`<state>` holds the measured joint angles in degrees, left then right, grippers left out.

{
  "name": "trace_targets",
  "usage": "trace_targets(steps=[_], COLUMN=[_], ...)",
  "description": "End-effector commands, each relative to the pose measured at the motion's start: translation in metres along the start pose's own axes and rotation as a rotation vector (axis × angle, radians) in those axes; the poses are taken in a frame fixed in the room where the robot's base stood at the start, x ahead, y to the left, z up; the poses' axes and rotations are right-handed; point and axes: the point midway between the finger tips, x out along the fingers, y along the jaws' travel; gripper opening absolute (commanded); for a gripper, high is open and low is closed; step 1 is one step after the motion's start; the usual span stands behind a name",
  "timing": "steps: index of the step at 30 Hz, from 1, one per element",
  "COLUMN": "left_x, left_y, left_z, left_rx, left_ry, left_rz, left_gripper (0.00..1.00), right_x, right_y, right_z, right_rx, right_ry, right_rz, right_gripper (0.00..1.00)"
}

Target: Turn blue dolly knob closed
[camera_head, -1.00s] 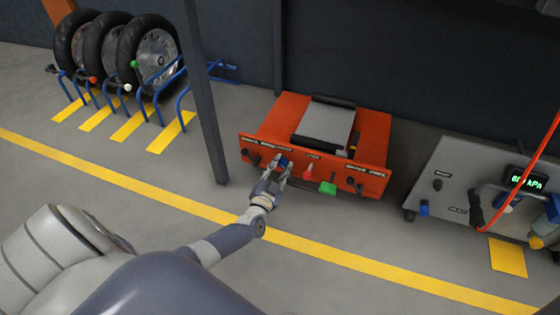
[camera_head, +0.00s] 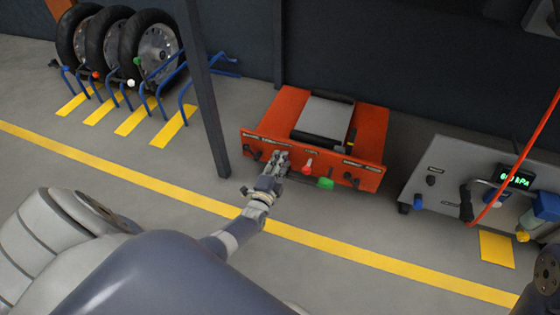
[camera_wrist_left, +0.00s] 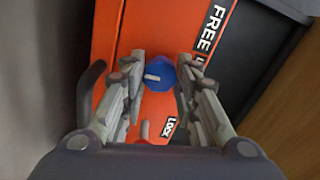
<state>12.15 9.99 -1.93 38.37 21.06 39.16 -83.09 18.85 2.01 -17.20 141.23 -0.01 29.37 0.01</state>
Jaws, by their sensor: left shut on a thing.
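The blue knob (camera_wrist_left: 158,74) with a white mark on its face sits on the orange front panel (camera_wrist_left: 108,40) of the dolly. In the left wrist view, my left gripper (camera_wrist_left: 160,68) has its two fingers on either side of the knob and is shut on it. Labels on the panel read FREE (camera_wrist_left: 211,27) and LOCK (camera_wrist_left: 170,127). In the head view, my left gripper (camera_head: 281,158) is at the front of the orange dolly (camera_head: 376,130) and hides most of the knob. My right gripper is not in view.
A red knob (camera_head: 308,166) and a green handle (camera_head: 326,183) are on the panel just right of my gripper. A dark post (camera_head: 206,105) stands to the left. A grey cart (camera_head: 445,180) with a display stands to the right. The floor in front is clear.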

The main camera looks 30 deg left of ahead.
Motion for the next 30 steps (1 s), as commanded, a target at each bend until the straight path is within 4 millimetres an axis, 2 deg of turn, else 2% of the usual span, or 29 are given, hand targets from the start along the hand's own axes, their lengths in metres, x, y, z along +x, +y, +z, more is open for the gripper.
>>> trace_targets(steps=[9,22,23,24,25,30], left_x=[0.0000,0.0000,0.0000,0.0000,0.0001,0.0001], left_y=[0.0009,0.0011,0.0011,0.0011,0.0010,0.0005], left_z=[-0.0021,-0.0024,-0.0024,-0.0023,-0.0022,-0.0012], left_rx=[0.080,0.088,0.088,0.088,0.087,0.086], left_ry=[0.003,0.004,0.004,0.004,0.004,0.002], left_rz=[0.002,0.002,0.002,0.002,0.002,0.001], left_gripper=[0.05,0.05,0.35,0.44,0.49,0.49], right_x=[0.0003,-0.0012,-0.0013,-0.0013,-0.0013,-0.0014], right_y=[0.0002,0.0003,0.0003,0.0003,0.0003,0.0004], right_z=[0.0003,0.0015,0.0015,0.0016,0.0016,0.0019], right_rx=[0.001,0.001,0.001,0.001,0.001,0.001], right_ry=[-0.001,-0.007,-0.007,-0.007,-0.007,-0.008], right_rz=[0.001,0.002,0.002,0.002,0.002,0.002], right_gripper=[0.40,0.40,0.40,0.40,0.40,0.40])
